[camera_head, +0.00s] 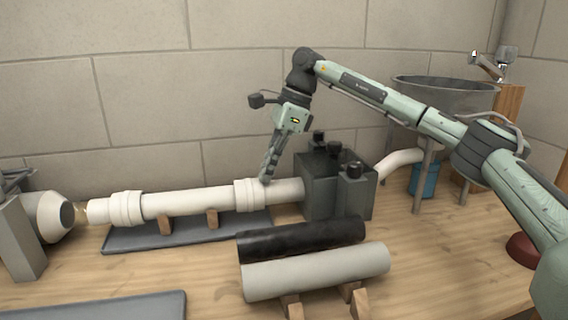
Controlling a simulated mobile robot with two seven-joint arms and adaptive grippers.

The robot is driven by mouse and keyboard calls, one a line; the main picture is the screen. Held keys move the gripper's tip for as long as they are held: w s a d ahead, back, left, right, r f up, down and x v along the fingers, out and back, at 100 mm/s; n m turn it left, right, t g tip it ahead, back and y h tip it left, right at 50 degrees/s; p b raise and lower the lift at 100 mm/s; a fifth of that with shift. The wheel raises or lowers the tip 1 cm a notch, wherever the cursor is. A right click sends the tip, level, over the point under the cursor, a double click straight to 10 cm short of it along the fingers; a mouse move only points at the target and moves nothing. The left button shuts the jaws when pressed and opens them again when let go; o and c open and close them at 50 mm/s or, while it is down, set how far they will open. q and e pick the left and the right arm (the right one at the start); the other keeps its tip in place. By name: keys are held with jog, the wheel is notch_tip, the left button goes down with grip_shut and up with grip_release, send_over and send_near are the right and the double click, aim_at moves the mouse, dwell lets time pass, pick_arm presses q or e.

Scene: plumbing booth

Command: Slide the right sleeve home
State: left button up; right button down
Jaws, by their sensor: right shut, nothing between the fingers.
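A white pipe (190,203) runs across the bench on small wooden blocks. The right sleeve (248,195), a white collar, sits around the pipe a little left of the dark box (322,197); bare pipe shows between them. The left sleeve (127,208) sits near the pipe's left end. My right gripper (266,178) points down, shut and empty. Its fingertips are at the right edge of the right sleeve, by the pipe; I cannot tell whether they touch. My left gripper is not in view.
A black pipe (300,240) and a grey pipe (316,272) lie in front of the dark box. A basin (445,92) with a tap, a blue bucket (424,181) and a red object (522,250) are at right. A pale conical piece (48,215) stands at left.

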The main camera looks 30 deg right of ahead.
jog(key=shift+w+a, duration=0.1)
jog(key=shift+a, duration=0.45)
jog(key=v, duration=1.2)
